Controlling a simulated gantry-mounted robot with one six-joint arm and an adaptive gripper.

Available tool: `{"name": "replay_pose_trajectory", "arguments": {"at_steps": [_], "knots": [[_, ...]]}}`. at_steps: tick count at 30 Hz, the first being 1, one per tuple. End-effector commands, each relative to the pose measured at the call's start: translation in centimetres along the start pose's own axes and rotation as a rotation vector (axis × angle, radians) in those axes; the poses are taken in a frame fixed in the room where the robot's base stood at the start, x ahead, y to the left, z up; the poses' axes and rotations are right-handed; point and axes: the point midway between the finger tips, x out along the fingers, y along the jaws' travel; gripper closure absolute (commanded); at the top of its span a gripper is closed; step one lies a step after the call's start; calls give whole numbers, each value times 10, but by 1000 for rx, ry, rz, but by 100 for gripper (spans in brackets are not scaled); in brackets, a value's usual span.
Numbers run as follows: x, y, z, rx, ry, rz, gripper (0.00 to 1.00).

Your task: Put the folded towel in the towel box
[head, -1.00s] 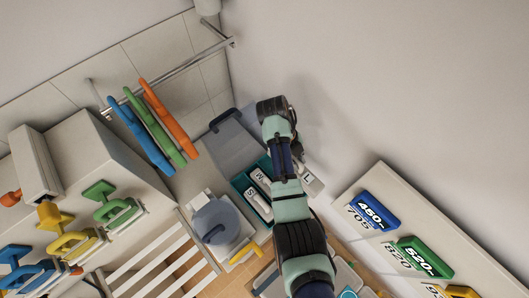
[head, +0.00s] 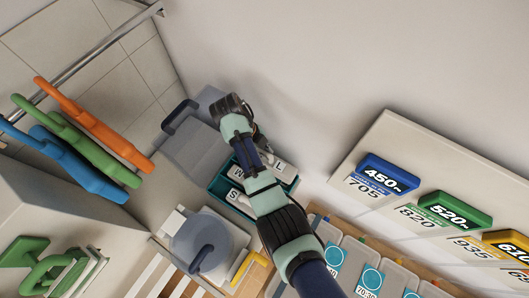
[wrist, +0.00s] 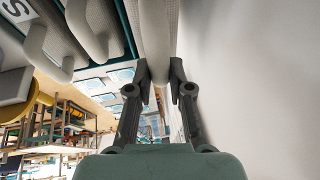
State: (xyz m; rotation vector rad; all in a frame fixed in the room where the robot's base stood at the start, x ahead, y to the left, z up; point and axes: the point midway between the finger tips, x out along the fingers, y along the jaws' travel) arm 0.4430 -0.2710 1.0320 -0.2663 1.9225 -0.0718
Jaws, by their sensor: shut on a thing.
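My gripper (wrist: 158,72) is shut on a pale folded towel (wrist: 155,35) in the wrist view. In the head view my arm hides the fingers. The teal towel box (head: 217,184) lies below my arm against the wall. White towels marked S (head: 233,196) and M (head: 236,172) lie in it, partly covered by my arm. A white towel marked L (head: 278,167) shows right of my arm at the box's right end. The S towel (wrist: 14,85) is at the left of the wrist view. I cannot tell whether the held towel touches the box floor.
A grey lidded pot (head: 203,240) stands below the box, and a grey bin (head: 193,148) is above left. Orange, green and blue hangers (head: 92,125) hang on a rail at left. A wall board (head: 420,190) with numbered tags is at right.

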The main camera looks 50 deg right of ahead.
Motion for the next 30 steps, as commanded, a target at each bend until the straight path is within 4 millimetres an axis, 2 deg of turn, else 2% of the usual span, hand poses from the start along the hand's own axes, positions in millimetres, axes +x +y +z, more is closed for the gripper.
{"name": "replay_pose_trajectory", "arguments": {"at_steps": [1, 8, 15, 21, 22, 24, 26, 30], "knots": [[19, 3, 8, 1, -1, -1, 100], [22, 4, 9, 0, -1, -1, 100], [57, 11, 22, -1, 1, 0, 100], [57, 11, 23, 0, -1, 0, 100], [57, 11, 23, 0, -1, 0, 77], [57, 11, 23, 0, -1, 0, 65], [57, 11, 23, 0, 0, 0, 55], [57, 11, 23, 0, 0, 0, 54]]}}
